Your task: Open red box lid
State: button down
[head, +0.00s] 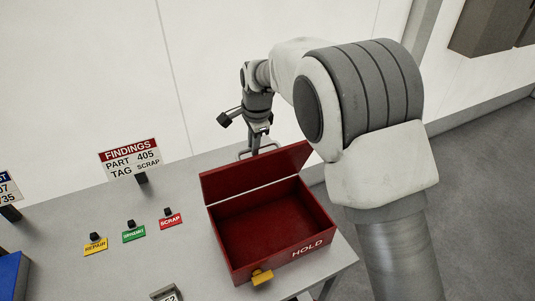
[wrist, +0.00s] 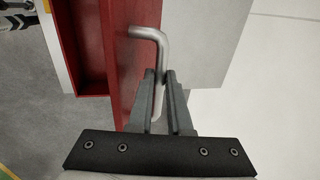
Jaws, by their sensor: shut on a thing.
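The red box (head: 275,215), marked HOLD, stands on the grey table with its empty inside showing. Its red lid (head: 258,168) is raised along the back edge, standing steeply; it also shows in the wrist view (wrist: 118,50). A bent metal bar handle (wrist: 150,33) sticks out from the lid's outer face. My gripper (wrist: 161,78) is shut on this handle, with a finger on each side of the bar. In the head view my gripper (head: 257,143) is just behind the lid, its fingertips partly hidden there.
A yellow latch or tag (head: 262,277) is on the box front. Left on the table (head: 180,265) are REPAIR (head: 96,245), green (head: 133,234) and SCRAP (head: 170,221) labels with black knobs. A FINDINGS sign (head: 131,158) stands behind. A blue bin (head: 12,275) is far left; a white wall rises behind.

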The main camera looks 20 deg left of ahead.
jog(key=w+a+f, duration=0.1)
jog(key=w+a, duration=0.6)
jog(key=a, duration=0.1)
jog(key=shift+w+a+f, duration=0.15)
jog(key=shift+w+a, duration=0.1)
jog(key=shift+a, duration=0.05)
dwell(0.3)
jog(key=shift+w+a, duration=0.1)
jog(key=shift+a, duration=0.05)
dwell(0.4)
jog(key=c, duration=0.9)
grip_release()
jog(key=shift+o, duration=0.3)
jog(key=v, duration=1.2)
